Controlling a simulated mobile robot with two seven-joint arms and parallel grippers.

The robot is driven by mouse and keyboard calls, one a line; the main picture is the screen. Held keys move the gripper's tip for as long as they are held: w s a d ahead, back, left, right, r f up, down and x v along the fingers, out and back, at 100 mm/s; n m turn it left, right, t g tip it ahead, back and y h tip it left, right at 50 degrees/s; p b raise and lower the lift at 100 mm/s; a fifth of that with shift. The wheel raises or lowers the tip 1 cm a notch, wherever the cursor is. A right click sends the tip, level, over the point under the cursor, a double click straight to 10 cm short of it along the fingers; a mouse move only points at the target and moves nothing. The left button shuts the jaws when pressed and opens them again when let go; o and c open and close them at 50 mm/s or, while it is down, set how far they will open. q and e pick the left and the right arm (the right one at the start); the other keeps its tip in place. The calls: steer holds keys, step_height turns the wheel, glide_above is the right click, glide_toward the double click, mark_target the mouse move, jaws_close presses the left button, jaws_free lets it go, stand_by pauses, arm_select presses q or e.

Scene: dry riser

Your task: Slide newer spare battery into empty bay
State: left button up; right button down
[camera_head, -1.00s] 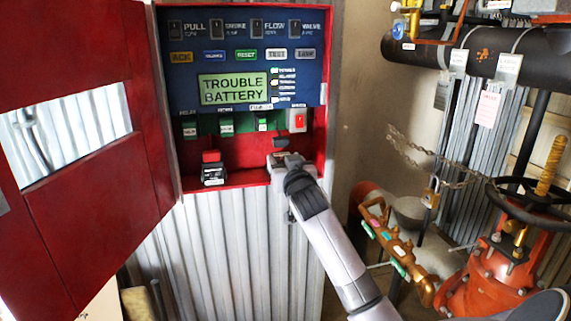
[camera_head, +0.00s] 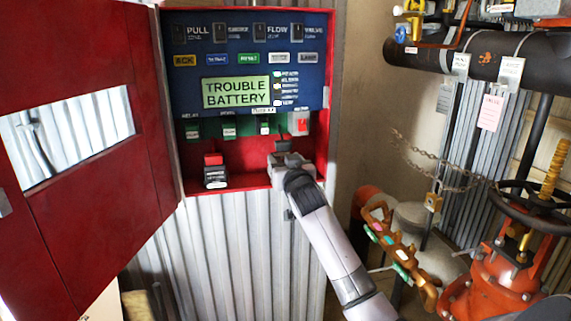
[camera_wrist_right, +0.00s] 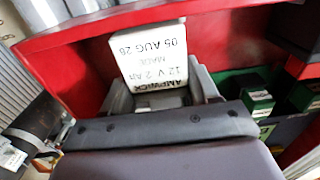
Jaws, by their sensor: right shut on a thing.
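My right gripper (camera_head: 289,163) is inside the lower right of the open red cabinet (camera_head: 326,150). It is shut on a battery, whose pale label (camera_wrist_right: 152,55) reads 12 V 2 Ah and 05 AUG, upside down in the right wrist view. Grey fingers flank the battery there. In the head view the gripper mostly hides the battery and the bay behind it. Another battery (camera_head: 215,179), black with a white label and a red part above it, stands on the cabinet floor to the left. I cannot tell how far in the held battery is. My left gripper is not in view.
A display (camera_head: 236,92) reads TROUBLE BATTERY. Green modules (camera_head: 229,127) and a grey box with a red switch (camera_head: 299,123) sit above the bays. The red door (camera_head: 90,190) stands open at left. Pipes and a red valve (camera_head: 490,275) fill the right side.

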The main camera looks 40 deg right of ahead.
steer(key=shift+r+x, duration=0.25)
steer(key=shift+x, duration=0.8)
steer(key=shift+c, duration=1)
jaws_free()
steer(key=shift+f, duration=0.35)
steer(key=v, duration=0.7)
steer(key=shift+s+r+b, duration=0.15)
steer(key=shift+r+b, duration=0.1)
steer(key=shift+b, duration=0.15)
steer(key=s+a+f+n+g+y+p, duration=0.1)
steer(key=s+a+f+n+y, duration=0.2)
steer(key=a+f, duration=0.55)
steer(key=s+a+f+n+g+y+p, duration=0.1)
steer(key=s+a+f+n+y, duration=0.3)
steer(key=f, duration=0.7)
steer(key=s+a+f+g+y+p, duration=0.1)
steer(key=s+a+f+y, duration=0.1)
steer(key=s+a+f, duration=0.4)
steer(key=s+a+f+n+g+y+p, duration=0.1)
steer(key=s+a+f+g+y, duration=0.1)
steer(key=s+a+f, duration=0.5)
steer(key=s+a, duration=0.2)
steer(key=s, duration=0.4)
steer(key=shift+g, duration=0.3)
